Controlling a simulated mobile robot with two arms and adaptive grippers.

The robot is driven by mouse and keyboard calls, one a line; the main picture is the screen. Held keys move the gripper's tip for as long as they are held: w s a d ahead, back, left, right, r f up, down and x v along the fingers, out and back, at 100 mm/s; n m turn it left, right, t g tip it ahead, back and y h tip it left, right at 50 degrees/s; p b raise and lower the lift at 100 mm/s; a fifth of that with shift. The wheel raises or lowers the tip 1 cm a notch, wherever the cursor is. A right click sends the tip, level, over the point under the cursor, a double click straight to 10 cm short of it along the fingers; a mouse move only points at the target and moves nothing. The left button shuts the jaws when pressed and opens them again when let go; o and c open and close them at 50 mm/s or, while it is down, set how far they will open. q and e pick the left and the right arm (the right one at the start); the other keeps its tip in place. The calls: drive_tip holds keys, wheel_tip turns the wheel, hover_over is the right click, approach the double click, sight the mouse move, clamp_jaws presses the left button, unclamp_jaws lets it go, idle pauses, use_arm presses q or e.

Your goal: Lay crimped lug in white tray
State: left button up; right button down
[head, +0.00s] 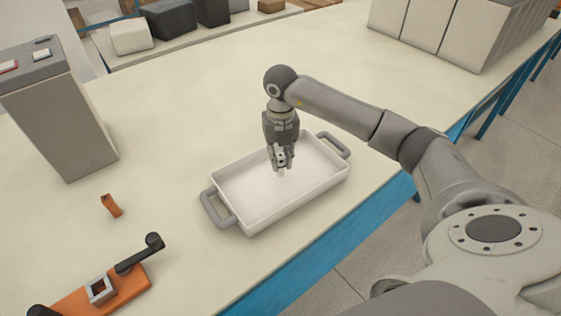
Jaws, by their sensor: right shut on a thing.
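The white tray (225,190) with grey handles lies on the pale bench in the middle of the head view. My right gripper (281,168) points down over the inside of the tray, shut on a small pale piece that barely shows below its fingertips. I take this to be the crimped lug; its shape is mostly hidden by the fingers. I cannot tell whether it touches the tray floor. The visible tray floor is otherwise empty. My left gripper is not in view.
A small copper-orange piece (110,205) lies on the bench left of the tray. An orange tool (127,284) with black handles is at the lower left. A tall grey battery-like box (72,130) stands at the left, and pale cells (435,25) at the back right.

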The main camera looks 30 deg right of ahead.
sight(280, 156)
wheel_tip(280, 156, down, 2)
drive_tip(key=shift+s+f+p, duration=0.1)
drive_tip(key=shift+p, duration=0.2)
drive_tip(key=shift+f, duration=0.1)
drive_tip(key=shift+f, duration=0.2)
drive_tip(key=c, duration=1.3)
unclamp_jaws()
drive_tip(key=shift+r, duration=0.15)
drive_tip(key=shift+r, duration=0.2)
wheel_tip(280, 156, up, 12)
drive_tip(key=shift+f+b, duration=0.1)
drive_tip(key=shift+b, duration=0.95)
